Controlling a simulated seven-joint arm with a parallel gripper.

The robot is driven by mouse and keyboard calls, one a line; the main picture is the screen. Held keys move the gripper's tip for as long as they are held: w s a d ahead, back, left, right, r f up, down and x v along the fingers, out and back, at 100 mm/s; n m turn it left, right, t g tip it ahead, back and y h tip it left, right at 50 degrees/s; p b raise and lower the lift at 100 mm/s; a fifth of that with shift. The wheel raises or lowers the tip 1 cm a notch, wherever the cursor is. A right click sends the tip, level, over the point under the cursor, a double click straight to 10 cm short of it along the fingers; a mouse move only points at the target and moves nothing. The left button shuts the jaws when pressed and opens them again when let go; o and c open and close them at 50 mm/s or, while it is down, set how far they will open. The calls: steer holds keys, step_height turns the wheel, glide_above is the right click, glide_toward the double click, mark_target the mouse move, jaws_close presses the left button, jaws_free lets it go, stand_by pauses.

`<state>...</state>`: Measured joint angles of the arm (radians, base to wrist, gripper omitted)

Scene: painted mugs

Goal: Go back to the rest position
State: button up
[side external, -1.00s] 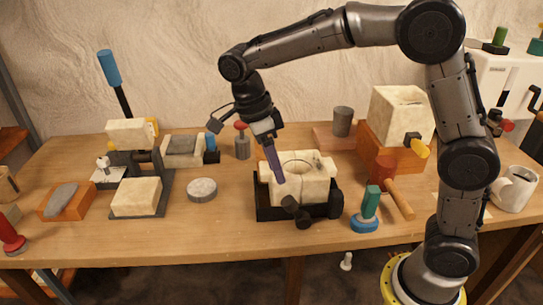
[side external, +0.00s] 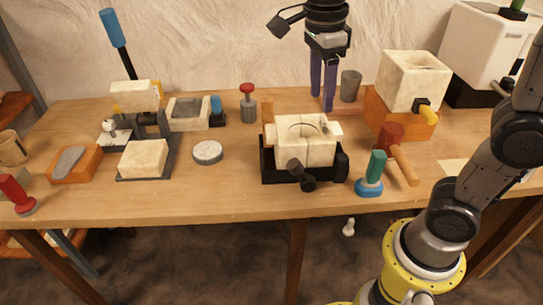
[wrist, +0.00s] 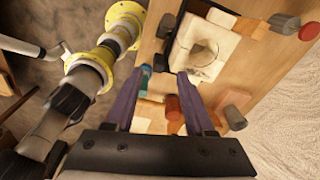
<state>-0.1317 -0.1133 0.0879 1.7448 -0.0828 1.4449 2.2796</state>
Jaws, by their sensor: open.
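My gripper (side external: 323,104) hangs pointing down over the back of the workbench (side external: 230,190), its two purple fingers apart with nothing between them. In the wrist view the fingers (wrist: 158,86) are also spread and empty. The gripper is behind and above the cream block vise (side external: 305,140) and left of the orange box with a cream top (side external: 408,85). No mug is held.
A grey cylinder (side external: 350,86) stands just right of the fingers. A lever press (side external: 145,130), a grey disc (side external: 208,152) and a red-topped tool (side external: 248,103) are to the left.

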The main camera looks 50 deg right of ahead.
steer(key=s+d+f+n+t, duration=0.1)
steer(key=s+f+n+t, duration=0.2)
steer(key=n, duration=0.9)
steer(key=s+d+f+n+t+y, duration=0.1)
steer(key=s+f+n+t, duration=0.1)
steer(key=s+n, duration=0.7)
steer(key=shift+s+f+n+t, duration=0.35)
steer(key=shift+f+n, duration=0.3)
steer(key=shift+n, duration=1.05)
steer(key=shift+w, duration=0.1)
